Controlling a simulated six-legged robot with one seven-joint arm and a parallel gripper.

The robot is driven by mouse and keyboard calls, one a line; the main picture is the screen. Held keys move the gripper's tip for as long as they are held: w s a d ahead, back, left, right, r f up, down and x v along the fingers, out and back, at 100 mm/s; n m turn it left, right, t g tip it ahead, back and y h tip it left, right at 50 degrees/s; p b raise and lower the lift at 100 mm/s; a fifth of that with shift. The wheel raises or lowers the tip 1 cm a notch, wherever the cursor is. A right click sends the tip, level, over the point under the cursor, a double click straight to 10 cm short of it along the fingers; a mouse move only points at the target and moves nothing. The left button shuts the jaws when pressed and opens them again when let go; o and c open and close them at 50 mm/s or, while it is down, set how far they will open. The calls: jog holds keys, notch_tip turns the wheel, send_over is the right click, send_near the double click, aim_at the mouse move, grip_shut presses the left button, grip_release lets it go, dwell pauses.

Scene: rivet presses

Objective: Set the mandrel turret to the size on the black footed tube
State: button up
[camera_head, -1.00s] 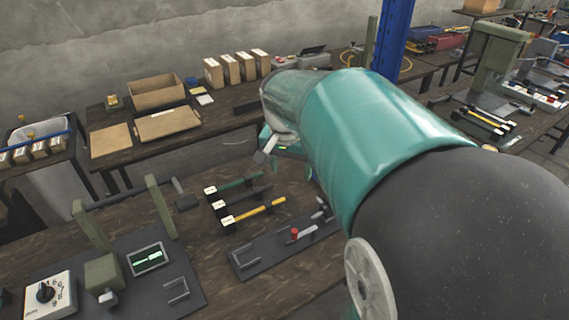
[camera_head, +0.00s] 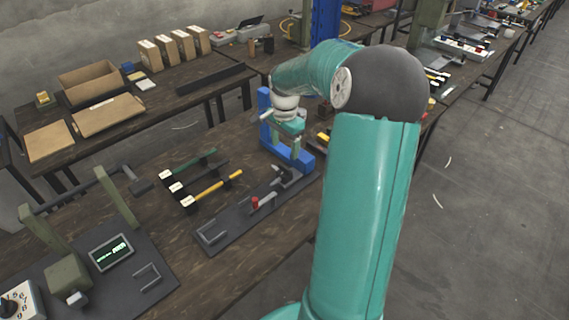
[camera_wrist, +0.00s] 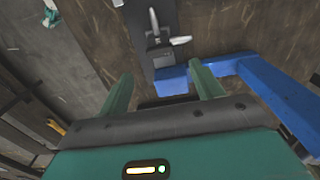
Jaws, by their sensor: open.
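Three tubes with white tags lie side by side on the bench in the head view: a green one (camera_head: 203,159), a black one (camera_head: 208,169) and a yellow one (camera_head: 220,186). The tag marks are too small to read. A white box with a numbered dial (camera_head: 17,302) is cut off at the lower left; I cannot tell if it is the mandrel turret. My gripper (camera_head: 286,146) is open and empty over the right end of a dark plate (camera_head: 226,227), beside a blue frame (camera_head: 266,104). In the wrist view its fingers (camera_wrist: 162,88) are apart near the blue frame (camera_wrist: 270,85).
The dark plate carries a red knob (camera_head: 255,202) and silver levers (camera_wrist: 180,41). Cardboard boxes (camera_head: 88,84) are on the back bench. Open floor (camera_head: 490,220) lies to the right.

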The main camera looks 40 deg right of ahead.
aim_at(285, 166)
notch_tip(285, 166, down, 8)
jog(key=shift+r, duration=0.1)
jog(key=c, duration=1)
